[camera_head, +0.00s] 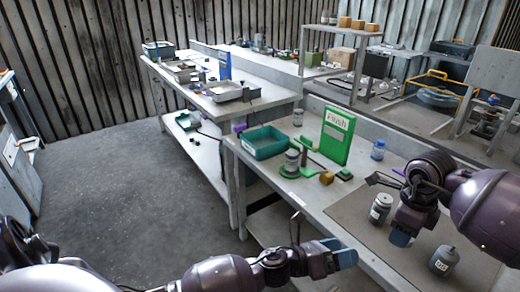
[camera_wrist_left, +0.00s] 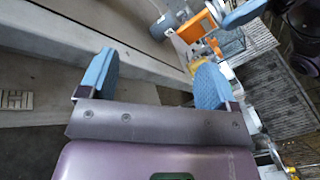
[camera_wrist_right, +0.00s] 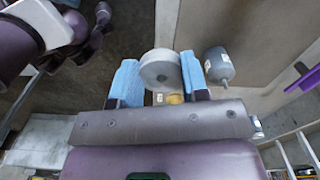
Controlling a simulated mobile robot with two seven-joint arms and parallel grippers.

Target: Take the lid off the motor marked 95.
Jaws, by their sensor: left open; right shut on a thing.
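A grey motor with a white label (camera_head: 443,261) stands upright on the mat at the lower right; its label seems to read 95. A second grey motor (camera_head: 380,208) stands further back. My right gripper (camera_head: 401,237) is between and above the two, shut on a pale grey round piece that looks like a lid (camera_wrist_right: 160,68); the head view hides this piece. A motor with a short shaft (camera_wrist_right: 218,65) stands beside the fingers in the right wrist view, apart from the held piece. My left gripper (camera_head: 345,257) is open and empty off the bench's front edge.
The grey mat (camera_head: 350,212) lies on the bench. The floor at left is clear.

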